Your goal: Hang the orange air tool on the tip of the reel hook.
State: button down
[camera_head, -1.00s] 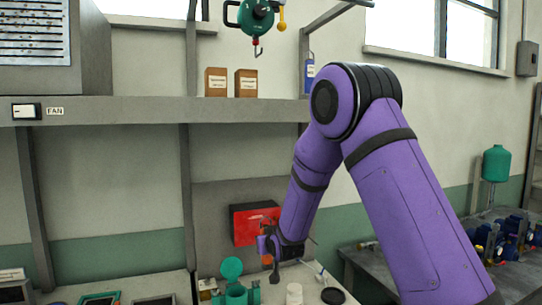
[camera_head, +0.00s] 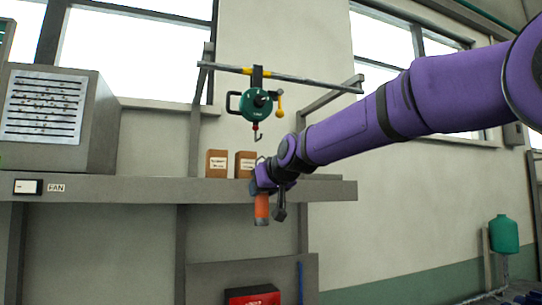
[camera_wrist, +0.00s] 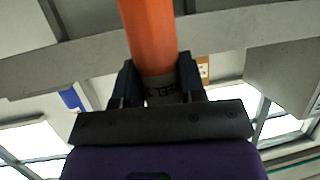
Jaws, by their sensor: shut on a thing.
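The orange air tool (camera_head: 262,208) hangs below my gripper (camera_head: 266,182), in front of the shelf edge. In the wrist view my gripper (camera_wrist: 160,85) is shut on the dark collar of the air tool (camera_wrist: 148,35). A thin wire loop shows just above the gripper in the head view. The reel hook (camera_head: 258,136) hangs under the green reel (camera_head: 256,104), above and slightly left of my gripper, with a clear gap between them. The hook does not show clearly in the wrist view.
Two brown boxes (camera_head: 217,163) stand on the grey shelf (camera_head: 120,190) just left of my gripper. A grey fan unit (camera_head: 60,118) stands at the shelf's left. The reel hangs from a horizontal bar (camera_head: 310,81).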

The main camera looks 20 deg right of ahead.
jog(key=s+r+y, duration=0.1)
jog(key=s+r, duration=0.6)
jog(key=r, duration=0.1)
jog(key=shift+n, duration=0.4)
jog(key=shift+w+f, duration=0.15)
jog(key=shift+w, duration=2.05)
jog(key=shift+w+f, duration=0.1)
jog(key=shift+w, duration=2.1)
jog(key=shift+w+f, duration=0.5)
jog(key=shift+w, duration=0.2)
jog(key=shift+f, duration=0.1)
